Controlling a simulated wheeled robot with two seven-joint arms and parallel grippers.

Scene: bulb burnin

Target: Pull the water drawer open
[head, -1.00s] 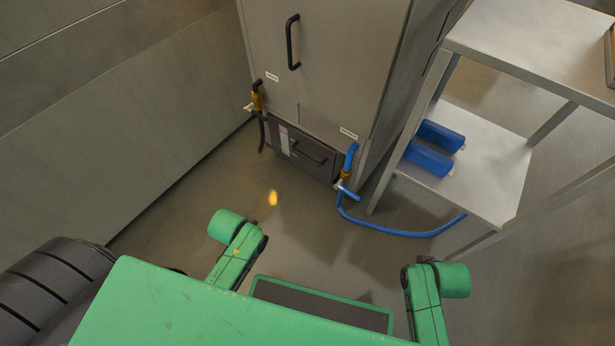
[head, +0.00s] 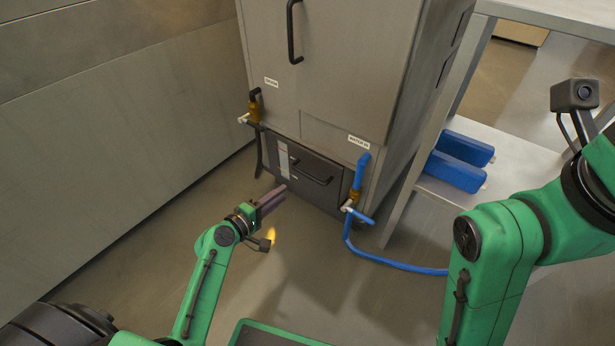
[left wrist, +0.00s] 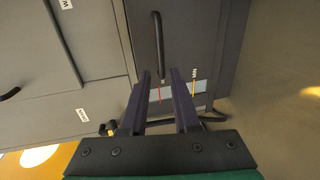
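The water drawer (head: 302,175) is a dark panel low on the grey cabinet, with a black bar handle (head: 311,172) and a pale label strip. It looks shut. My left gripper (head: 282,189) is in front of the drawer's left part, a little short of the handle. In the left wrist view, my left gripper (left wrist: 160,74) has its two fingers apart with nothing between them. The handle (left wrist: 158,45) shows just beyond the fingertips, and the drawer front (left wrist: 188,40) lies behind it. My right gripper is out of view; only its arm shows at the right.
A blue hose (head: 390,262) runs from a valve at the drawer's right side across the floor. Another valve with a black hose (head: 259,150) hangs at its left. The floor before the drawer is open.

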